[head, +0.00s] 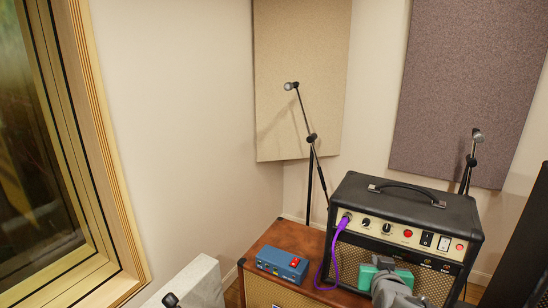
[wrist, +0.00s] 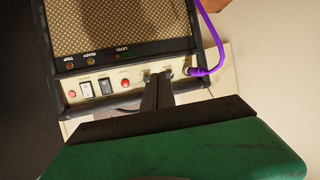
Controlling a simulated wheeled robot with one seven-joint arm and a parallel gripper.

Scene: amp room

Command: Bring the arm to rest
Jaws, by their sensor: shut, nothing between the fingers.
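My gripper (wrist: 158,80) is shut and empty in the wrist view. Its two dark fingers lie together and point towards the control panel of the black amplifier. The wrist view shows the green gripper body below them. In the head view my gripper (head: 385,264) is at the lower right, in front of the amplifier (head: 400,196), and my grey arm reaches up from the bottom edge. The fingertips overlap the panel in the wrist view; I cannot tell the gap between them. A purple cable (head: 333,243) is plugged into the panel's left end, and it also shows in the wrist view (wrist: 203,71).
Microphone stands (head: 318,170) rise behind. A wood-framed window (head: 100,150) is at left. A dark upright panel (head: 520,250) is at right.

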